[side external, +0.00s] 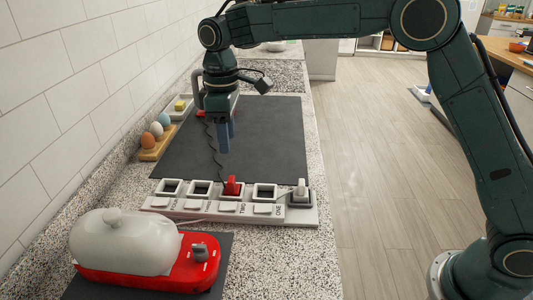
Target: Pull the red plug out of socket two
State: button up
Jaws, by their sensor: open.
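The red plug (232,187) stands upright in a socket of the white power strip (158,203), behind the label TWO. A dark wavy cord runs from near it up across the dark mat. My gripper (223,140) points down with its blue fingers above the mat, beyond the strip and higher than the red plug. It is open, apart from the plug, and I see nothing between the fingers. The gap between them is hard to make out from this side.
A white plug (301,188) sits at the strip's right end. A red appliance with a grey domed lid (125,242) stands in front. An egg holder (155,143) and a small tray with a yellow block (180,106) lie along the wall. The dark mat (270,140) is mostly clear.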

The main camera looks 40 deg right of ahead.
aim_at(231, 179)
notch_tip(231, 179, down, 13)
jog(key=shift+r, duration=0.2)
dwell(0.5)
jog(key=c, duration=0.7)
jog(key=shift+c, duration=0.2)
jog(key=shift+r, duration=0.2)
jog(key=shift+r, duration=2.1)
